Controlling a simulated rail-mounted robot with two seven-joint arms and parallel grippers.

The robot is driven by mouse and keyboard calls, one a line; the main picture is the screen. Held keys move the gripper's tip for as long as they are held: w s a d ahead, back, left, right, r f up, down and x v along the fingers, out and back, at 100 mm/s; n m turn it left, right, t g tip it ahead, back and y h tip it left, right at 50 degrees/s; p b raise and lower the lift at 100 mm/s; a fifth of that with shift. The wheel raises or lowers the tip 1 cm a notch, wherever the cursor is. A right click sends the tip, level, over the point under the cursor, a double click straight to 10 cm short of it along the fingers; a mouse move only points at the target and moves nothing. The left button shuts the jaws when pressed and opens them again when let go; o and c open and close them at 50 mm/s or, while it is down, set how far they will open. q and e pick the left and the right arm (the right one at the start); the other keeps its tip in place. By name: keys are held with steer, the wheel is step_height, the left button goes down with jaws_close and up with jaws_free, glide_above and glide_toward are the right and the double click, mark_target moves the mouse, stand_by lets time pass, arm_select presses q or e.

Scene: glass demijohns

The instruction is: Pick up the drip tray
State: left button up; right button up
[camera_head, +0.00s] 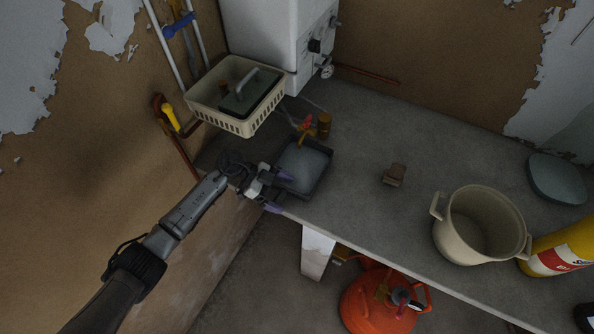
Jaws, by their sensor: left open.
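The drip tray (306,165) is a dark, shallow, square-cornered tray on the grey worktop, near its left front edge. Its inside looks blue-grey. My left gripper (279,191) comes in from the left and is open at the tray's front left corner. One purple-tipped finger shows against the tray's left side and the other is lower, out past the worktop's front edge. I cannot tell whether either finger touches the tray. My right gripper is not in view.
A cream basket (237,97) with a green item stands behind the tray, beside a white boiler (281,36). A brown block (395,174), cream pot (480,225) and yellow bottle (560,250) are to the right.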

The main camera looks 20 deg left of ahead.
arm_select(q)
steer(key=shift+f, duration=0.1)
jaws_close()
stand_by(0.8)
